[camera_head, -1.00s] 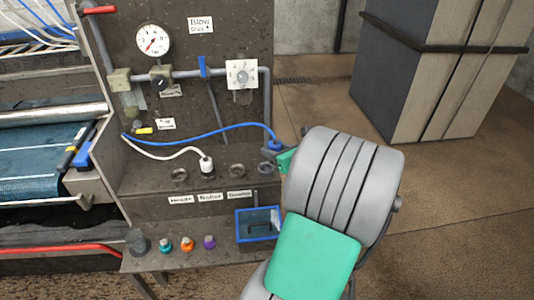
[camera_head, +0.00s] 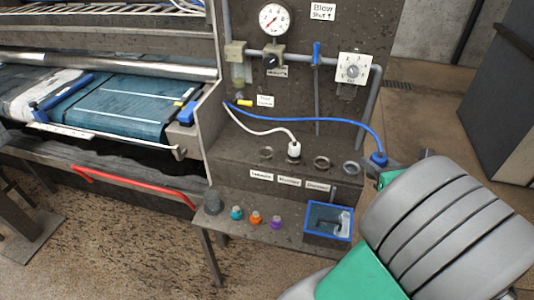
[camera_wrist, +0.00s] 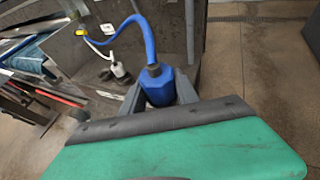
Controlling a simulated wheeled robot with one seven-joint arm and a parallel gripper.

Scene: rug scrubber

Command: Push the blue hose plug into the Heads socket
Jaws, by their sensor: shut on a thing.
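My gripper (camera_head: 384,168) is shut on the blue hose plug (camera_head: 379,159), right of the socket row and apart from it. In the wrist view the blue plug (camera_wrist: 158,86) stands between the grey fingers, its blue hose rising from the top. The Heads label (camera_head: 262,175) is leftmost on the ledge front, small and blurred now. The ring socket above it, the Heads socket (camera_head: 266,153), looks empty. A white plug (camera_head: 294,150) stands in the second socket. Two more ring sockets (camera_head: 322,162) to its right look empty.
A gauge (camera_head: 275,19), pipes and a dial plate (camera_head: 354,69) stand behind the sockets. A lower shelf holds several coloured caps (camera_head: 256,218) and a blue tray (camera_head: 328,222). The white hose (camera_head: 257,131) and blue hose arc above the ledge.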

